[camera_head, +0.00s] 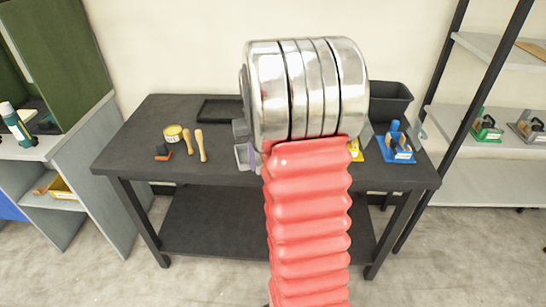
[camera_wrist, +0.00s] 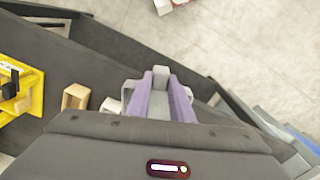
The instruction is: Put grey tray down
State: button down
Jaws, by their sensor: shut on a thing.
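My gripper (camera_wrist: 161,105) shows in the wrist view with purple fingers, shut on a grey piece between them that I take for the grey tray (camera_wrist: 160,74). The dark wrist housing hides the lower part of the grip. In the head view, a small grey edge (camera_head: 242,157) and a bit of purple show left of my arm, over the front part of the dark table (camera_head: 225,177). My arm hides most of the gripper there. I cannot tell whether the tray touches the table.
On the table are a black tray (camera_head: 218,110), a yellow tin (camera_head: 173,132), wooden-handled tools (camera_head: 201,146), an orange-and-black block (camera_head: 163,152), a blue tool (camera_head: 397,145) and a black bin (camera_head: 390,101). The wrist view shows a yellow object (camera_wrist: 35,92) and a wooden block (camera_wrist: 75,97).

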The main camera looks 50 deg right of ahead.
jog(key=w+a+f+n, duration=0.3)
jog(key=w+a, duration=0.3)
jog(key=a, duration=0.5)
jog(key=w+a+f+n, duration=0.3)
jog(key=w+a, duration=0.3)
jog(key=a, duration=0.5)
jog(key=shift+a, duration=0.35)
jog(key=shift+r, duration=0.1)
